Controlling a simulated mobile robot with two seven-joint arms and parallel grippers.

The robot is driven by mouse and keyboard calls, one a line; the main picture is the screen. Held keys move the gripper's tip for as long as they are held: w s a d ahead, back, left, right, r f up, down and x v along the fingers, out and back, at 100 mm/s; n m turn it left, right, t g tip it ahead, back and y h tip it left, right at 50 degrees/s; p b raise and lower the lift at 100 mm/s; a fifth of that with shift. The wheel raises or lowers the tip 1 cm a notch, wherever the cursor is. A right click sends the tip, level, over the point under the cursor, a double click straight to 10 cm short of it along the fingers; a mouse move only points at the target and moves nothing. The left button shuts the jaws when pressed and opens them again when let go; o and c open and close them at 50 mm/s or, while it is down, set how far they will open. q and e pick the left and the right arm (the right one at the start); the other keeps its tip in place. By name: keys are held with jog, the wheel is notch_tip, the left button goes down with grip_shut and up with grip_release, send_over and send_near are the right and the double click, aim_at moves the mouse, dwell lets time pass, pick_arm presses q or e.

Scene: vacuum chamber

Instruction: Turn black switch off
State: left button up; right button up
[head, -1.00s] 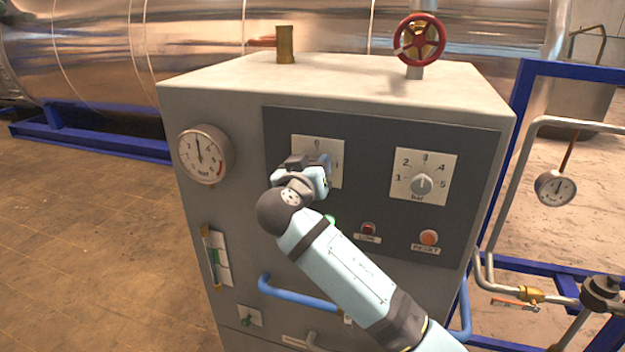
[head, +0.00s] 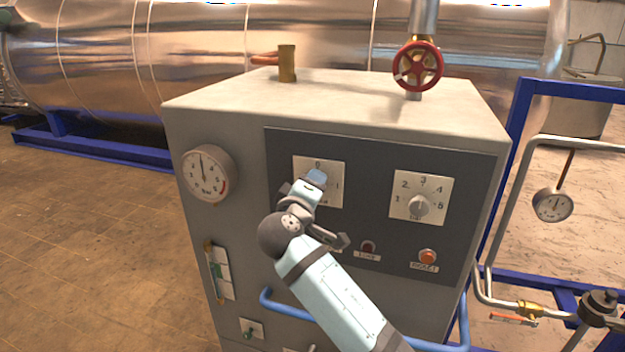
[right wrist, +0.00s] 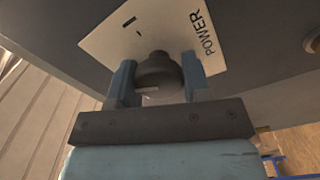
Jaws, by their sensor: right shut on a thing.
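The black switch (right wrist: 158,72) is a round dark knob with a pale mark, on a white plate lettered POWER in the right wrist view. In the head view the plate (head: 335,172) shows at the upper left of the dark panel, with a 0 at its top and a 1 at its right. My right gripper (head: 312,183) covers the switch there. In the right wrist view its two blue fingers (right wrist: 158,82) stand on either side of the knob, shut on it. The knob's pointing direction is hard to tell. My left gripper is not in view.
A grey pressure knob (head: 418,206) sits right of the plate. A dark red lamp (head: 368,247) and an orange reset button (head: 428,256) are below. A blue handle (head: 285,306) crosses the cabinet under my arm. A round gauge (head: 207,173) is at left.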

jog(key=shift+n+p, duration=0.7)
jog(key=shift+n, duration=0.5)
jog(key=shift+f+n+p, duration=0.1)
jog(key=shift+n+p, duration=0.4)
jog(key=shift+n, duration=0.4)
jog(key=o, duration=0.9)
jog(key=shift+c, duration=0.2)
